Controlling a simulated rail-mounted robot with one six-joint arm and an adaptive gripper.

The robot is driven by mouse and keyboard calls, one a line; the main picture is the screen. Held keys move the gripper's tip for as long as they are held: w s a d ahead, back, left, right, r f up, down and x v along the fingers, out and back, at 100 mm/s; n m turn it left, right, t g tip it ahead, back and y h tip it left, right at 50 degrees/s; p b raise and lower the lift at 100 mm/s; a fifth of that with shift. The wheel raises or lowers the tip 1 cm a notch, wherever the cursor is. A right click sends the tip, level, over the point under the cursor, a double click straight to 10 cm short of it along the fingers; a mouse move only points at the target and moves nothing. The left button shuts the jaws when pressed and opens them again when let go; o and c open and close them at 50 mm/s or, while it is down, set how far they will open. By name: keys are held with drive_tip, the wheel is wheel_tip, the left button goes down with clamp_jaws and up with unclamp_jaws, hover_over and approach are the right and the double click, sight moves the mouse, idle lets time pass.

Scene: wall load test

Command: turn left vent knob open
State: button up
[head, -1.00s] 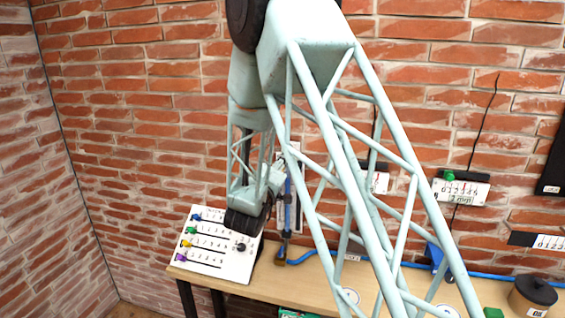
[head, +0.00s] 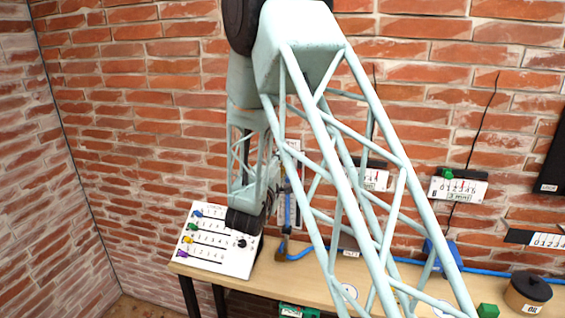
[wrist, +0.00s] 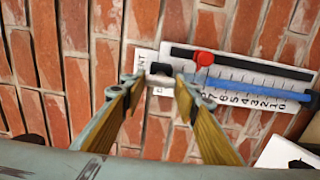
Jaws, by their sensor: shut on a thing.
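The left vent knob (wrist: 160,70) is a small dark knob on a white plate marked with "VENT" lettering, partly covered, in the wrist view. My gripper (wrist: 159,80) has its two yellowish fingers on either side of the knob and is shut on it. The knob sits at the end of a white scale panel (wrist: 240,92) with numbers, a blue column and a red knob (wrist: 204,58). In the head view the panel (head: 289,212) stands upright on the brick wall, partly behind my arm. The gripper is mostly hidden there.
A white board (head: 218,262) with coloured sliders stands at the left end of the wooden table (head: 262,282). A blue pipe (head: 300,256) runs along the wall. A dark pot (head: 528,292) stands at the right. Small gauges (head: 459,190) hang on the wall.

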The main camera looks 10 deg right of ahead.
drive_tip(key=o, duration=0.8)
drive_tip(key=shift+o, duration=0.2)
drive_tip(key=shift+s, duration=0.1)
drive_tip(key=v, duration=1.2)
idle(0.4)
